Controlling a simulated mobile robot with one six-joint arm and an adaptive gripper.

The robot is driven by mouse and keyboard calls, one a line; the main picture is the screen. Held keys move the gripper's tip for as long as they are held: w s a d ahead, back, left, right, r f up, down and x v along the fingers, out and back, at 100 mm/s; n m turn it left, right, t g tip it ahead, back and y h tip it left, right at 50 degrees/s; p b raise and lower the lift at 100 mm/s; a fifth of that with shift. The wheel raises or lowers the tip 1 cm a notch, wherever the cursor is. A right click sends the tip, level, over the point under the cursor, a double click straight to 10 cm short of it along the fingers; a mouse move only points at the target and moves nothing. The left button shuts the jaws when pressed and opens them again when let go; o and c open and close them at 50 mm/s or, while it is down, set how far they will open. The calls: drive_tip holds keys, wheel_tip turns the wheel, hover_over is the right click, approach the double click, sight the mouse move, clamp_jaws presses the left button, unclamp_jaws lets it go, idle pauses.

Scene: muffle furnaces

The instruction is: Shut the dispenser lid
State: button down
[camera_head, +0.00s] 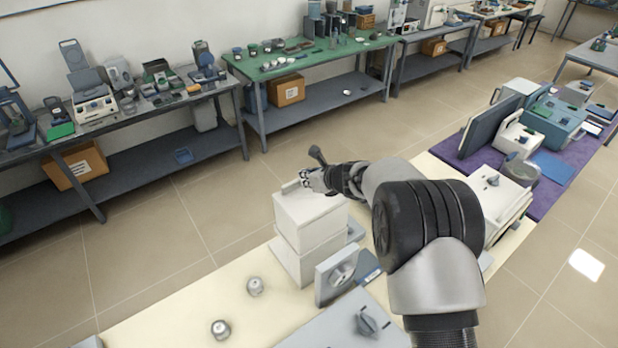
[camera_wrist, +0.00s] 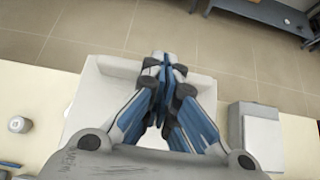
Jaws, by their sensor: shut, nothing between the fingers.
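The dispenser looks like a white two-tier box (camera_head: 308,238) on the pale bench, left of my arm in the head view. Its pale top (camera_wrist: 95,92) lies under my gripper in the wrist view. No raised lid shows on it; I cannot tell whether the lid is fully down. My gripper (camera_head: 305,181) is at the top of the box, near its far edge, with a small pale piece by the fingertips. In the wrist view the gripper's blue-sided fingers (camera_wrist: 165,68) are together and empty. They hide the middle of the top, and contact is unclear.
A grey unit with a round dial (camera_head: 338,276) stands just in front of the box. White equipment (camera_head: 497,200) stands right of my arm.

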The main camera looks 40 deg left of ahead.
sight(306, 190)
drive_tip(key=shift+a+r, duration=0.35)
drive_tip(key=shift+r, duration=0.25)
drive_tip(key=shift+a+r, duration=0.3)
drive_tip(key=shift+r, duration=0.25)
drive_tip(key=shift+d+r, duration=0.35)
drive_tip(key=shift+d, duration=0.2)
drive_tip(key=d+f+v, duration=0.1)
drive_tip(key=f+v, duration=0.1)
drive_tip(key=v, duration=0.8)
drive_tip(key=shift+s+d, duration=0.2)
drive_tip(key=shift+d, duration=0.15)
drive_tip(key=shift+d, duration=0.1)
